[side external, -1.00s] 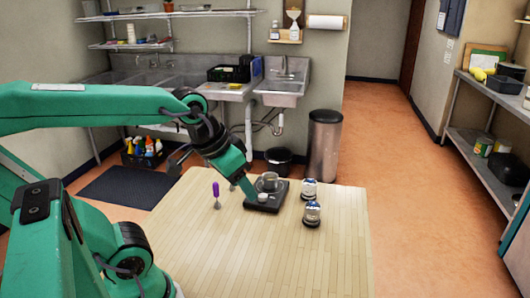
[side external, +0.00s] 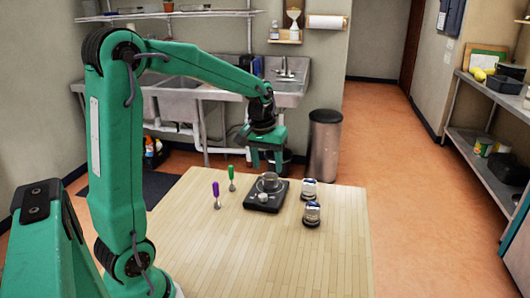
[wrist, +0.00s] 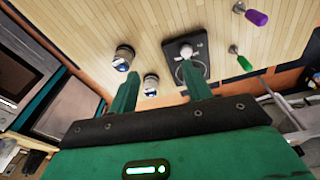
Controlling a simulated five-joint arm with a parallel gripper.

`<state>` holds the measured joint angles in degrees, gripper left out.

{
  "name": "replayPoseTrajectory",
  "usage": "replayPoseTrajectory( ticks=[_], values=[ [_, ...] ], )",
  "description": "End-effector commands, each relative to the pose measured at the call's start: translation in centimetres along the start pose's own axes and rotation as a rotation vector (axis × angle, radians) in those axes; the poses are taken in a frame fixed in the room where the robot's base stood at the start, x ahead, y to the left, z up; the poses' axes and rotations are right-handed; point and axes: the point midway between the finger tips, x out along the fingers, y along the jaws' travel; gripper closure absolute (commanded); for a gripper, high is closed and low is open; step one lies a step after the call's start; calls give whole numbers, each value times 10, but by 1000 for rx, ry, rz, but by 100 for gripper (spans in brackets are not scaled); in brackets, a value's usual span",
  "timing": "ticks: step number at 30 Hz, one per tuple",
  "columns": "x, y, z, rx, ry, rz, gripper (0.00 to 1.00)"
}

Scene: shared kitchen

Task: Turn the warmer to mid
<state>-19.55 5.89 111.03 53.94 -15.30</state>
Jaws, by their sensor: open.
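The warmer (side external: 282,192) is a dark flat unit on the wooden table, with a pale round knob (side external: 263,197) on its near part. The wrist view also shows the warmer (wrist: 201,44) and the knob (wrist: 186,51), top centre. I cannot read the knob's setting. My gripper (side external: 266,158) is raised above and behind the warmer, pointing down, apart from it.
Two small jars (side external: 309,189) (side external: 311,213) stand right of the warmer. A purple-handled tool (side external: 215,191) and a green-handled tool (side external: 231,173) stand to its left. The table's near part (side external: 270,255) is clear. Sinks and a bin (side external: 325,146) are beyond the table.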

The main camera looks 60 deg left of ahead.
Motion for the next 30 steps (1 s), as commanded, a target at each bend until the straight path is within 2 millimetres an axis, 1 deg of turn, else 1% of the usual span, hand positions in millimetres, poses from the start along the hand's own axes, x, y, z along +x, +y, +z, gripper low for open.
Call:
replayPoseTrajectory(
  ticks=[1,3,9,12,15,19,26,30],
  values=[
    [10,-5,-9,-28,-18,-8,51],
    [23,-12,-20,-66,-37,-16,51],
    [61,-34,-47,-171,-90,-40,51],
    [77,-44,-57,-215,-111,-49,51],
    [90,-51,-63,-245,-126,-55,51],
    [98,-57,-67,-267,-135,-59,51],
    [100,-58,-68,-271,-137,-60,51],
    [104,-58,-67,-271,-138,-60,51]
  ],
)
